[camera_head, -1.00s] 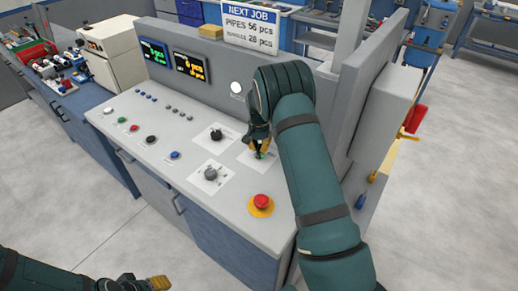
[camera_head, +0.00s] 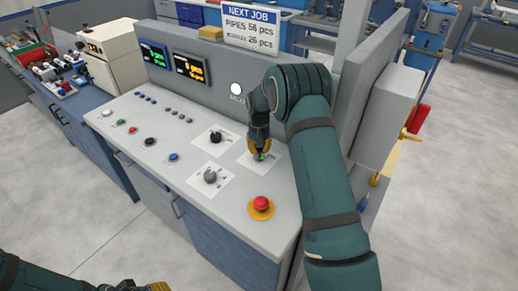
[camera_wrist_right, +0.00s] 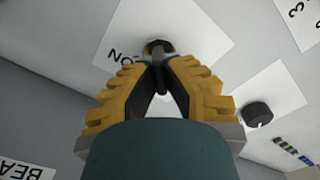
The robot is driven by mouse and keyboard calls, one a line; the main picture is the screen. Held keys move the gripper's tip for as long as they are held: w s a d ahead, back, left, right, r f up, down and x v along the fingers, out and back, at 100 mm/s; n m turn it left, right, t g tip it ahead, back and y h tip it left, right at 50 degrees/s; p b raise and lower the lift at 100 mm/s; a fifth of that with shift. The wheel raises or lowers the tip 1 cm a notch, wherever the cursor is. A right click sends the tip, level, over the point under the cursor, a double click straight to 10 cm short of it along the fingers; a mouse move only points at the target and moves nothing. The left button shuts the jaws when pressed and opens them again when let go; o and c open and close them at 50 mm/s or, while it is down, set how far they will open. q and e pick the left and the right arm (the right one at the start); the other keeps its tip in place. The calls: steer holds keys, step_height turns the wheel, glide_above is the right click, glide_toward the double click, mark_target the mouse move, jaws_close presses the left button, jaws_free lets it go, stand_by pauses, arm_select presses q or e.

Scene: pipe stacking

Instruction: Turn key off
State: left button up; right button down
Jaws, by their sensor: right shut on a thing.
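The key switch sits on a white label plate (camera_head: 272,165) on the sloped grey console. My right gripper (camera_head: 260,148) points down at it, its fingertips shut on the key. A small green spot shows just under the fingertips. In the right wrist view the dark round key lock (camera_wrist_right: 158,46) sits just beyond the closed fingertips (camera_wrist_right: 160,80), beside an upside-down "ON" mark. The key itself is mostly hidden by the fingers, so its angle cannot be told.
A black knob (camera_head: 216,136), a grey knob (camera_head: 210,176) and a red emergency button (camera_head: 261,203) lie near the right gripper. Several small buttons and two displays are on the left. The console's back wall (camera_head: 215,75) and a grey side panel bound the right arm.

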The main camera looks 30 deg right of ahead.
mark_target(259, 149)
steer(key=shift+s+a+f, duration=0.1)
steer(key=shift+s, duration=0.05)
steer(key=c, duration=1)
jaws_free()
steer(key=shift+c, duration=0.2)
steer(key=shift+r, duration=0.6)
step_height(259, 149, up, 11)
steer(key=shift+f, duration=0.15)
